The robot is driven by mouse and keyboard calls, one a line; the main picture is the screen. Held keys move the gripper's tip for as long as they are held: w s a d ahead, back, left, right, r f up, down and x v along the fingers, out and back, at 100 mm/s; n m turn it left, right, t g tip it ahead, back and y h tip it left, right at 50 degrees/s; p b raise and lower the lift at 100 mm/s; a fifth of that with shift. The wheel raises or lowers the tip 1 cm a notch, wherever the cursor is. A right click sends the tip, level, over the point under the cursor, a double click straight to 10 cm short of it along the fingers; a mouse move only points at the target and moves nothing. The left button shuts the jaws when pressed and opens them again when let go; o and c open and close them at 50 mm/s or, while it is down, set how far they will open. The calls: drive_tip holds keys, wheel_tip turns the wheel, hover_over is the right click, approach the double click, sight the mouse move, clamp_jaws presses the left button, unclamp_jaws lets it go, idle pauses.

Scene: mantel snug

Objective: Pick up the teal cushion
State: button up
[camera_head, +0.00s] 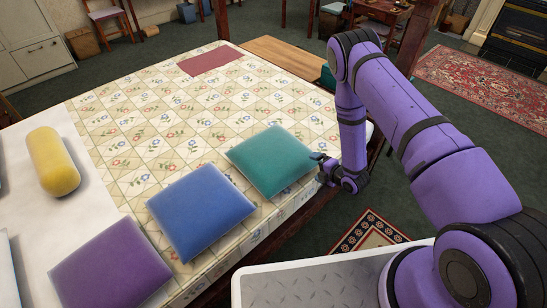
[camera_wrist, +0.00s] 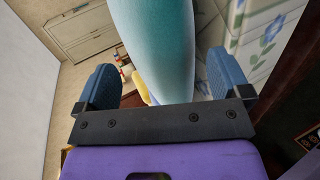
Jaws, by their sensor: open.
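The teal cushion (camera_head: 270,160) lies flat on the patterned quilt of the bed, near its right edge. My gripper (camera_head: 322,170) is at the cushion's right edge, low beside the bed. In the wrist view the teal cushion (camera_wrist: 158,45) fills the space between the two blue fingers of my gripper (camera_wrist: 160,88). The fingers stand apart, with visible room on both sides of the cushion. The part of the cushion nearest the palm is close to the dark crossbar. Whether any finger touches it is unclear.
A blue cushion (camera_head: 202,212) lies left of the teal one, then a purple cushion (camera_head: 112,268). A yellow bolster (camera_head: 54,162) lies further left. A white tray (camera_head: 300,278) is at the front, beside the bed. The quilt (camera_head: 150,115) behind the cushions is mostly clear.

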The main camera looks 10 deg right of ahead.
sight(310, 164)
drive_tip(key=shift+x, duration=2.75)
drive_tip(key=shift+w+d, duration=0.1)
drive_tip(key=shift+d, duration=0.05)
drive_tip(key=c, duration=0.7)
